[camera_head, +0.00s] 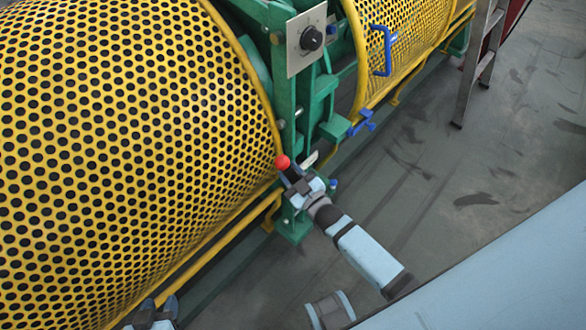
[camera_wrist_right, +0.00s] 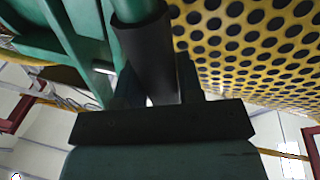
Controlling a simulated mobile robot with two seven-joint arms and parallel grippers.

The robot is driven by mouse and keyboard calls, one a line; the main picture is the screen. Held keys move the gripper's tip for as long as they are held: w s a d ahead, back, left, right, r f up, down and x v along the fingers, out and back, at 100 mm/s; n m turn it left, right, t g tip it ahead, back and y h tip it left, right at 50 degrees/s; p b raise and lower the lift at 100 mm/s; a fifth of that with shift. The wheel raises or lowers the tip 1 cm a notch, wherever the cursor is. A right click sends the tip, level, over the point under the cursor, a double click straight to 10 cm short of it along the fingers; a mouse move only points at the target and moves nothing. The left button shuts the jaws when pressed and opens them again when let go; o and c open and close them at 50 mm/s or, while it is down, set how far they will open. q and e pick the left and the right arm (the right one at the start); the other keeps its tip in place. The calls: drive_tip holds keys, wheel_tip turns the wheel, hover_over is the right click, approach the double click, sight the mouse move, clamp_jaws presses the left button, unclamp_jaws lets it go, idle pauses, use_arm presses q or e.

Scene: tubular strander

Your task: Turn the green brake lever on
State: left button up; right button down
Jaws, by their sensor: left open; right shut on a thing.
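My right gripper (camera_head: 293,177) is at the green machine frame, just below and right of a red ball knob (camera_head: 282,162). In the right wrist view a green bar with a dark sleeve (camera_wrist_right: 145,50) runs into the right gripper (camera_wrist_right: 160,105), which is shut on it. I take this bar to be the green brake lever; in the head view the gripper hides most of it, and I cannot tell whether the red knob belongs to it. My left gripper (camera_head: 155,312) is open and empty at the bottom edge, beside the yellow guard.
A large yellow perforated guard (camera_head: 120,140) fills the left. A grey panel with a black knob (camera_head: 308,42) stands above the right gripper. A blue handle (camera_head: 382,52) is on the farther guard. A ladder (camera_head: 482,60) stands at the upper right. Grey floor (camera_head: 450,180) is clear.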

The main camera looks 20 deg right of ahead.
drive_tip(key=shift+s+a+f, duration=0.2)
drive_tip(key=shift+a+f, duration=0.05)
drive_tip(key=c, duration=1)
unclamp_jaws()
drive_tip(key=shift+c, duration=0.2)
drive_tip(key=shift+o, duration=1.3)
drive_tip(key=shift+r, duration=0.1)
drive_tip(key=shift+s+d, duration=0.1)
drive_tip(key=shift+s, duration=0.05)
drive_tip(key=v, duration=1.3)
drive_tip(key=shift+s, duration=0.15)
